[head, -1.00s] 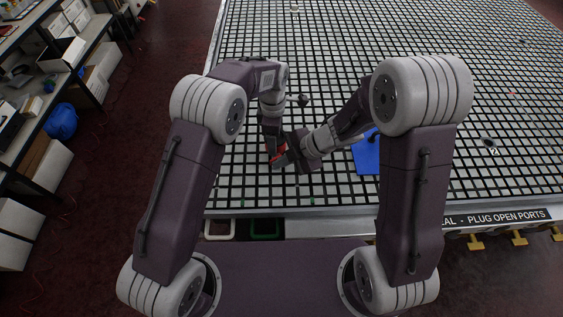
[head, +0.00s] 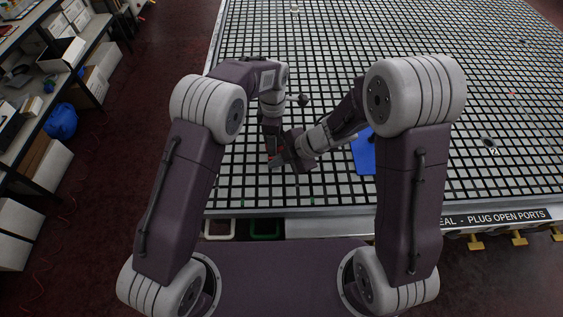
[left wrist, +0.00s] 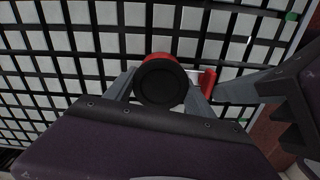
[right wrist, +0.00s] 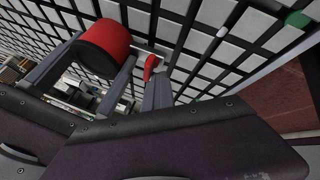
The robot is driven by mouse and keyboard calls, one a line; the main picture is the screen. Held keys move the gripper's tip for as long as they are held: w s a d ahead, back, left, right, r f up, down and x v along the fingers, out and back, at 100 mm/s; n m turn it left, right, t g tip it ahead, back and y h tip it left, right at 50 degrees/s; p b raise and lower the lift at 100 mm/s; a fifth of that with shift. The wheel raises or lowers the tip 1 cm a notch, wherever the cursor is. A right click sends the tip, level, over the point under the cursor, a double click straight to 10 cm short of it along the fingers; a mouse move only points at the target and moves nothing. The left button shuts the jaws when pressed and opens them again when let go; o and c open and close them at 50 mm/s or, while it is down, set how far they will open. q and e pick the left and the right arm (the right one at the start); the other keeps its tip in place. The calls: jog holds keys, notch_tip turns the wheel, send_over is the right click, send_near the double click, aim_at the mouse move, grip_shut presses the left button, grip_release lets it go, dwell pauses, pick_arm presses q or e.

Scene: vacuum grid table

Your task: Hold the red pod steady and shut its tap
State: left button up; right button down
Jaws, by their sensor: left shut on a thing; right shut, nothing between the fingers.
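The red pod (left wrist: 161,80), a short red cylinder with a black round top, stands on the grid table. My left gripper (left wrist: 160,90) is shut around its sides. The pod also shows in the right wrist view (right wrist: 104,44), between the left fingers. Its small red tap handle (left wrist: 208,83) sticks out beside it, and shows in the right wrist view (right wrist: 151,66). My right gripper (right wrist: 155,86) is shut and empty, its tips right at the handle; I cannot tell whether they touch. In the head view my right gripper (head: 289,152) hides most of the pod.
The black-and-white grid table (head: 330,185) is mostly clear around the grippers. A blue sheet (head: 364,158) lies right of my right forearm. A dark knob-like object (head: 303,100) is behind the grippers. The table's front edge (head: 320,211) is close.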

pick_arm(q)
jog(key=shift+s+d, duration=0.1)
pick_arm(e)
jog(key=shift+w+a+r, duration=0.1)
jog(key=shift+w+a, duration=0.05)
jog(key=shift+a, duration=0.05)
jog(key=shift+d, duration=0.15)
dwell(0.4)
pick_arm(q)
jog(key=shift+s, duration=0.1)
pick_arm(e)
jog(key=shift+w+d, duration=0.45)
jog(key=shift+d, duration=0.15)
pick_arm(q)
jog(key=shift+f, duration=0.1)
pick_arm(e)
jog(key=shift+s, duration=0.45)
jog(key=s, duration=0.4)
jog(key=shift+r, duration=0.2)
jog(key=s+d+r, duration=0.3)
jog(key=s+r, duration=0.1)
jog(key=r, duration=0.3)
jog(key=shift+s+r, duration=0.2)
jog(key=shift+s, duration=0.15)
pick_arm(q)
jog(key=o, duration=1.8)
pick_arm(e)
jog(key=shift+d, duration=0.15)
